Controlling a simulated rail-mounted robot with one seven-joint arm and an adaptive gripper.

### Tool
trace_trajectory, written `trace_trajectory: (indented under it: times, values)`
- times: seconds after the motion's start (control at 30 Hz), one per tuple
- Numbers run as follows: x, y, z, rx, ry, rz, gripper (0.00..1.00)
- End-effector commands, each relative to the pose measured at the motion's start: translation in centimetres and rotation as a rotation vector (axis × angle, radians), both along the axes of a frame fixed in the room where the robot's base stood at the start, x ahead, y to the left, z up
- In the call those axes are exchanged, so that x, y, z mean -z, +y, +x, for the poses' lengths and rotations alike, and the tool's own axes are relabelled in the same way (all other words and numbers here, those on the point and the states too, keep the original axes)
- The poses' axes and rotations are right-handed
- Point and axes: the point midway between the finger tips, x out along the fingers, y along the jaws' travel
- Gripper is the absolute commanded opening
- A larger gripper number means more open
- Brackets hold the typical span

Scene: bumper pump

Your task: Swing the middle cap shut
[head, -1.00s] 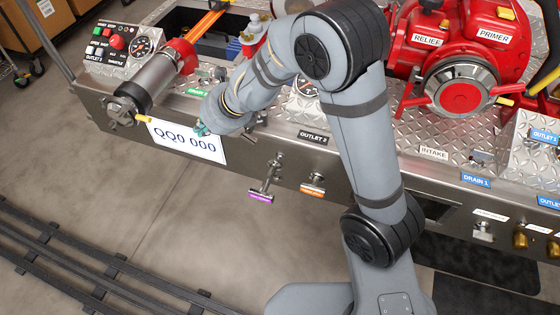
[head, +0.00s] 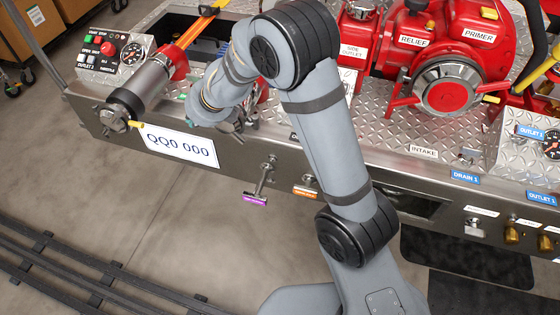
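I cannot tell for sure which part is the middle cap. A dark grey lugged part (head: 240,122) shows only partly beside my wrist, in the middle of the bumper, and most of it is hidden by my arm. To the right, a round red-centred cap with red handles (head: 450,88) is on the pump. My wrist is over the front edge of the bumper, right of the number plate.
The number plate (head: 180,146) hangs on the bumper's front. A purple-tagged lever (head: 257,190) and an orange tag (head: 306,192) stick out below the edge. Brass fittings (head: 512,232) protrude at the lower right. The floor at the lower left is clear apart from rails (head: 80,275).

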Motion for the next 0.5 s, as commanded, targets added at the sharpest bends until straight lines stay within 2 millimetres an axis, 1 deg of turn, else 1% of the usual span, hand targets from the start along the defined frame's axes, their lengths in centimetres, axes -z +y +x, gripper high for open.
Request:
trace_trajectory:
  times: [0.03,0.3,0.43,0.5]
  values:
    - [-0.4,-0.4,0.7,0.011,-0.012,0.001,0.00]
    - [-0.5,-0.5,0.7,0.013,-0.015,0.001,0.00]
    - [-0.6,-0.1,-0.3,0.013,-0.015,0.002,0.00]
    - [-0.7,0.3,-1.4,0.011,-0.013,0.003,0.00]
